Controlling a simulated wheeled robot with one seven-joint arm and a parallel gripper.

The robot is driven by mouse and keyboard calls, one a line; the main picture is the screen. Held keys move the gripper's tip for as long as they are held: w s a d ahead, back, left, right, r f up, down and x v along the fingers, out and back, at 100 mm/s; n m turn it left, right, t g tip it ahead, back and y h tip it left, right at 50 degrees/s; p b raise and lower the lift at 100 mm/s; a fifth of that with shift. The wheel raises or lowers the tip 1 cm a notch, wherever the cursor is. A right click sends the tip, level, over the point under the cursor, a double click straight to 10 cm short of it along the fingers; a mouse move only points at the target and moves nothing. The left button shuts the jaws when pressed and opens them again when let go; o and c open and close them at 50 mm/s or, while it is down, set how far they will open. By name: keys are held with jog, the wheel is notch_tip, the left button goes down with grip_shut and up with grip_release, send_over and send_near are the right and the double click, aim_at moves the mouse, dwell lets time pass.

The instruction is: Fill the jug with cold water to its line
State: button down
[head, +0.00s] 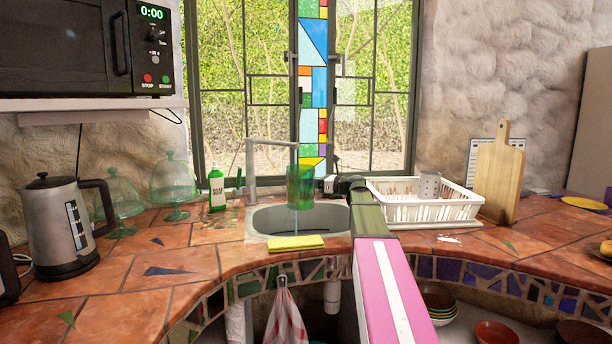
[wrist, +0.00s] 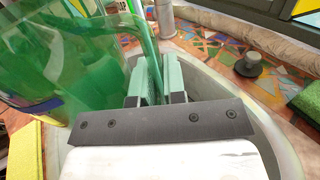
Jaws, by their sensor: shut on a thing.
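The green see-through jug (head: 300,188) hangs upright over the sink (head: 262,222), under the end of the tap's spout (head: 285,143). My gripper (head: 334,186) is at the jug's right side. In the wrist view the jug (wrist: 60,60) fills the left, and my gripper's pads (wrist: 155,82) are shut on its green handle (wrist: 150,38). A thin pale blue streak (head: 295,222) shows below the jug in line with the spout. I cannot tell whether water enters the jug or passes beside it. The fill line and water level cannot be made out.
A yellow sponge (head: 296,243) lies on the counter's front edge by the sink. A green soap bottle (head: 216,190) stands left of the tap, with glass domes and a kettle (head: 62,225) further left. A white dish rack (head: 420,204) stands right of the sink.

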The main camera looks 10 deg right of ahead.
jog(key=w, duration=0.8)
jog(key=shift+w+a, duration=0.25)
jog(key=shift+w, duration=0.1)
dwell(6.8)
